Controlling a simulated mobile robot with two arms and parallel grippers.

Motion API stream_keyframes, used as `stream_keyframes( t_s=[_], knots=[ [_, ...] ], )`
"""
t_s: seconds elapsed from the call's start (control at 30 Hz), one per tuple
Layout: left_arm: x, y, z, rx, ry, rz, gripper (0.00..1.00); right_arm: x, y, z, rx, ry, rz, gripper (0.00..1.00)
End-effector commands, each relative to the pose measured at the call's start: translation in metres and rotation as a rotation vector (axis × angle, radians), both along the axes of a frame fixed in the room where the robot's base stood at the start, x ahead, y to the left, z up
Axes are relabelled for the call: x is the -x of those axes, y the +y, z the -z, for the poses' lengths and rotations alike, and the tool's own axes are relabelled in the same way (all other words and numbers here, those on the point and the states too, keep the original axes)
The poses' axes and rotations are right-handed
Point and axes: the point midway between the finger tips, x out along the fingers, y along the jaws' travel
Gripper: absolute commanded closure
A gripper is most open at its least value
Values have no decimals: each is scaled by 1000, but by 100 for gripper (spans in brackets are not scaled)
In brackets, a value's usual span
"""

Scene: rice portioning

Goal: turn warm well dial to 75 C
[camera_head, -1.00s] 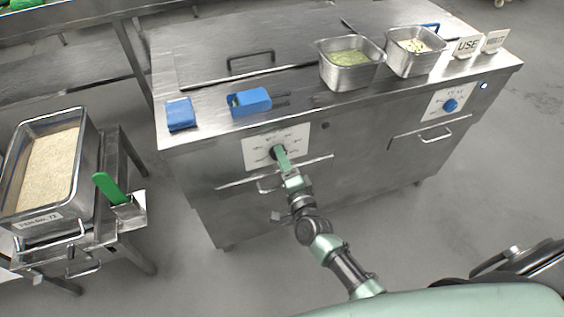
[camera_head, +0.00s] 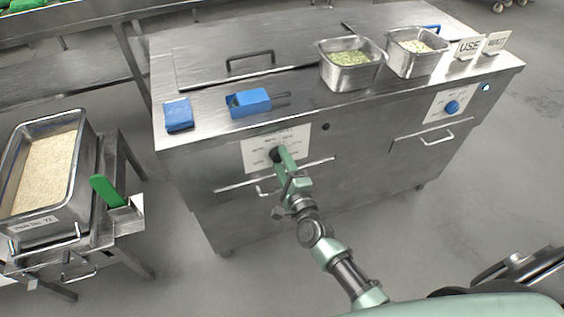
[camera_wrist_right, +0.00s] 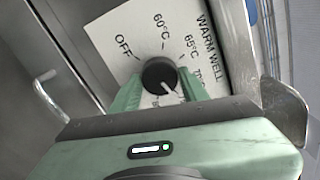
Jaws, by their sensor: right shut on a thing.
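The warm well dial is a black knob (camera_wrist_right: 160,75) on a white plate (camera_wrist_right: 120,30) marked WARM WELL, OFF, 60°C and 65°C. In the head view the plate (camera_head: 256,154) is on the left part of the counter front, and the knob is mostly hidden. My right gripper (camera_wrist_right: 160,92) is shut on the knob, one green finger on each side. It also shows in the head view (camera_head: 279,156). The knob's white pointer slants to the lower right, past the 65°C mark. The labels beyond are partly covered by the fingers. My left gripper is not in view.
A second plate with a blue knob (camera_head: 452,107) is at the right. Blue items (camera_head: 178,114) (camera_head: 249,102) and two steel pans (camera_head: 351,78) (camera_head: 416,65) stand on the counter. A rice pan (camera_head: 84,190) and a green handle (camera_head: 107,191) are at the left.

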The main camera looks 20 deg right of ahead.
Motion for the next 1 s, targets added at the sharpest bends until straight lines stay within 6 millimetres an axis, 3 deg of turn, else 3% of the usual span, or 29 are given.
stream_keyframes(
  t_s=[0.2,0.23,0.3,0.67,1.0],
  knots=[
    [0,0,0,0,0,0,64,1,0,2,0,4,-1,96],
    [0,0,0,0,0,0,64,1,0,2,0,4,-1,53],
    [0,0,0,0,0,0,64,1,0,2,0,3,-1,34],
    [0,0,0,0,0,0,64,3,0,1,1,2,-1,34],
    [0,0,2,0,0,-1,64,56,-2,2,1,4,0,34]
  ],
)
